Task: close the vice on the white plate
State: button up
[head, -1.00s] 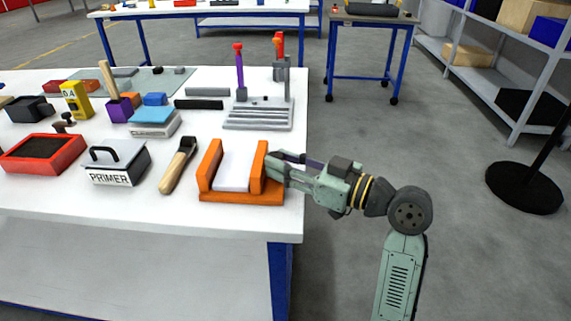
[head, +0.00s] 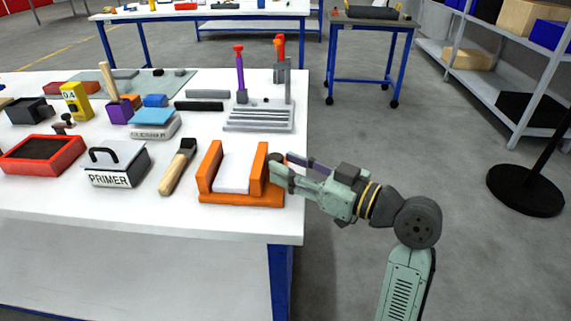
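The orange vice (head: 241,199) stands near the table's right front corner, with an upright jaw on its left and one on its right. The white plate (head: 234,174) sits between the jaws. Its exact contact with each jaw is too small to tell. A dark round knob (head: 276,159) shows at the vice's right side. My gripper (head: 282,170) is at that side, level with the knob and just outside the right jaw. The fingers partly overlap the knob in the picture. I cannot tell whether they grip it or how far apart they are.
A primer box (head: 115,165), a wooden-handled brush (head: 178,168) and a red tray (head: 42,155) lie left of the vice. A grey stepped fixture (head: 258,118) with upright posts stands behind it. The floor right of the table is clear near my arm.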

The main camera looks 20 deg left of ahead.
jog(key=v, duration=1)
jog(key=shift+d, duration=0.3)
